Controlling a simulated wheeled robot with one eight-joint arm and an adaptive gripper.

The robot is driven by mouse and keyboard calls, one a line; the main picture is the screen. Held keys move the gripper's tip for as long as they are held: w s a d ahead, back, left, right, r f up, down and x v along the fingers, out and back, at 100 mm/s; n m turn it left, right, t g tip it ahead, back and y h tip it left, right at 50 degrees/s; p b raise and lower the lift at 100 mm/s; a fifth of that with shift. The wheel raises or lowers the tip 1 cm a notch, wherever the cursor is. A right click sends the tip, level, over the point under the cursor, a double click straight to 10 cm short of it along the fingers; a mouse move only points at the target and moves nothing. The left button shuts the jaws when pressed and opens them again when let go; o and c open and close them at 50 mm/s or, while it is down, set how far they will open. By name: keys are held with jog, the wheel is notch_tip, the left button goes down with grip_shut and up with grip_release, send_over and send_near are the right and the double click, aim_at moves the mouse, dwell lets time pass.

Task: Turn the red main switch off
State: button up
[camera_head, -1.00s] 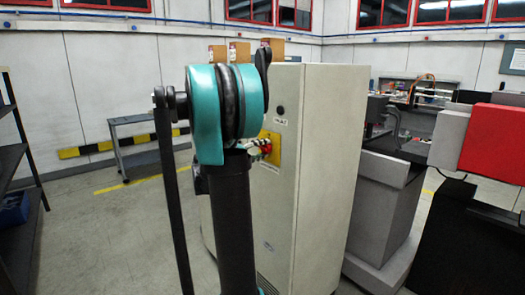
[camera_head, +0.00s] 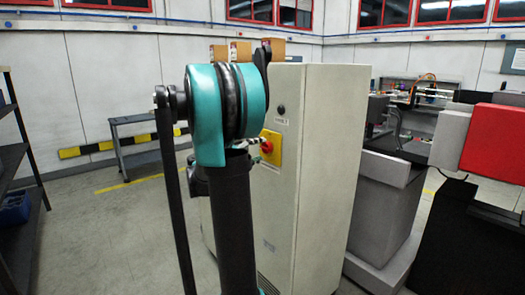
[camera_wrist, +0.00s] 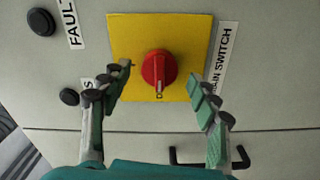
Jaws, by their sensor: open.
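The red main switch (camera_wrist: 159,70) is a round knob on a yellow plate (camera_wrist: 190,40), on the front of a pale cabinet. In the wrist view it sits just beyond my fingertips, between them. A small pale mark shows at the lower end of its handle. My gripper (camera_wrist: 161,80) is open, with one finger on each side of the knob and a visible gap to each. In the head view the red knob (camera_head: 267,146) shows on its yellow plate (camera_head: 275,139), and my arm hides most of the gripper.
A label reading "MAIN SWITCH" (camera_wrist: 221,58) is beside the plate. Two black buttons (camera_wrist: 41,22) are at the left. A black handle (camera_wrist: 200,160) is at lower right. A dark shelf (camera_head: 15,160) is at far left.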

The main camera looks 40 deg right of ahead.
jog(key=a, duration=0.9)
jog(key=shift+s+a, duration=0.3)
jog(key=shift+s, duration=0.1)
jog(key=s+a+f+n+t+y, duration=0.1)
jog(key=s+a+f+y, duration=0.25)
jog(key=f, duration=0.55)
jog(key=s+a+f+y, duration=0.3)
jog(key=s+f+y, duration=0.2)
jog(key=f, duration=0.3)
jog(key=s+a+f+y, duration=0.4)
jog(key=a+f, duration=0.2)
jog(key=a, duration=0.3)
jog(key=s+a+f+t+y, duration=0.1)
jog(key=s+a+f+y, duration=0.4)
jog(key=a, duration=0.4)
jog(key=shift+a+f+t, duration=0.3)
jog(key=shift+a+f, duration=0.05)
jog(key=shift+f, duration=0.1)
jog(key=shift+y, duration=0.25)
jog(key=shift+c, duration=0.5)
